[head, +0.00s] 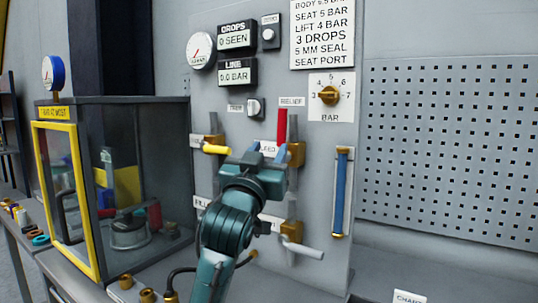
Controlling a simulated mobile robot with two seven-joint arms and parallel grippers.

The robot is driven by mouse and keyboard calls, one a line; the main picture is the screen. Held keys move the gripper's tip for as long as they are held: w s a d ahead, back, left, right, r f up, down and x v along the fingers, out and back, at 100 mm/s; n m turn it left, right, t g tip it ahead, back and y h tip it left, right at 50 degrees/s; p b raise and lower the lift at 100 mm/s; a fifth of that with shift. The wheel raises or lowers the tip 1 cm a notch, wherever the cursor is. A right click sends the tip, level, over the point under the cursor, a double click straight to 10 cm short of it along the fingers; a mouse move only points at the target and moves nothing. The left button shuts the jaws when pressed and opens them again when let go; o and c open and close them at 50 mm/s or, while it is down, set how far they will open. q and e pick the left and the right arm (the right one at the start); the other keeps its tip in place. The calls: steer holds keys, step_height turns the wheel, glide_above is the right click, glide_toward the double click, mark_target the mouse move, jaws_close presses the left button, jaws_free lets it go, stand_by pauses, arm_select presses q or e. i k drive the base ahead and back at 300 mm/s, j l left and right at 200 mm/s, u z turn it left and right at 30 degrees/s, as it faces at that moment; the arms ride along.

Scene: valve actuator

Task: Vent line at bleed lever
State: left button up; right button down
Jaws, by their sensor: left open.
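A red lever (281,125) points straight up at a brass valve (297,154) on the grey panel. A partly covered label (268,149) left of that valve shows "LEED". My left gripper (267,152) is in front of the panel, its fingers apart on either side of the label, close to the lower end of the red lever. It appears empty; whether it touches the lever cannot be told. The line display (236,72) reads 0.0 BAR, and the drops display (236,37) reads 0 SEEN. My right gripper is not in view.
A yellow lever (216,150) sits to the left, and a pale lever (304,251) below right. A brass dial knob (329,95) and blue tube (341,193) are to the right. A yellow-framed glass cabinet (68,200) stands left. My arm hides the panel's lower middle.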

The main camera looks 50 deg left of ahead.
mark_target(284, 239)
steer(key=k+l, duration=0.7)
steer(key=k, duration=0.2)
